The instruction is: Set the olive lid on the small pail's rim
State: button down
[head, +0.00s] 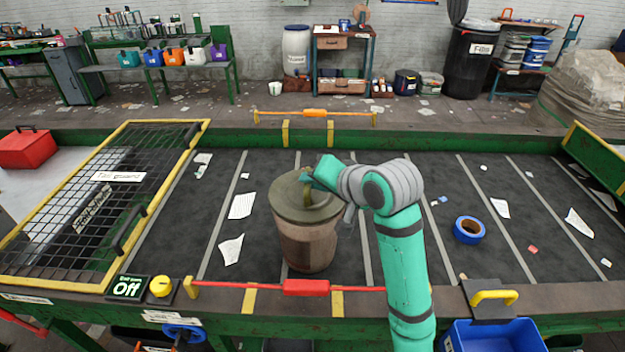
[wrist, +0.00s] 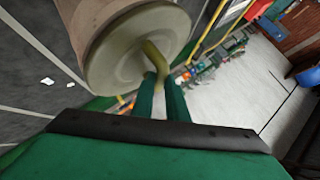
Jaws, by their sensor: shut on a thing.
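The olive lid (head: 290,206) is at the top of the small pail (head: 307,246), a brownish bucket standing upright on the dark belt. The lid covers the pail's mouth and looks about level; I cannot tell whether it rests fully on the rim all round. My gripper (head: 306,179) is above the lid, shut on its upright olive handle. In the wrist view the two green fingers (wrist: 161,92) close around the handle, with the lid (wrist: 112,68) and the pail's side (wrist: 95,25) beyond them. The rim under the lid is hidden.
Blue tape (head: 469,230) and paper scraps (head: 242,206) lie on the belt around the pail. A red bar (head: 306,287) runs along the near edge. A wire-mesh guard (head: 100,205) stands at the left. A blue bin (head: 493,338) is at the lower right.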

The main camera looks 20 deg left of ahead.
jog(key=c, duration=1.7)
grip_release()
jog(key=shift+o, duration=0.2)
jog(key=v, duration=1.1)
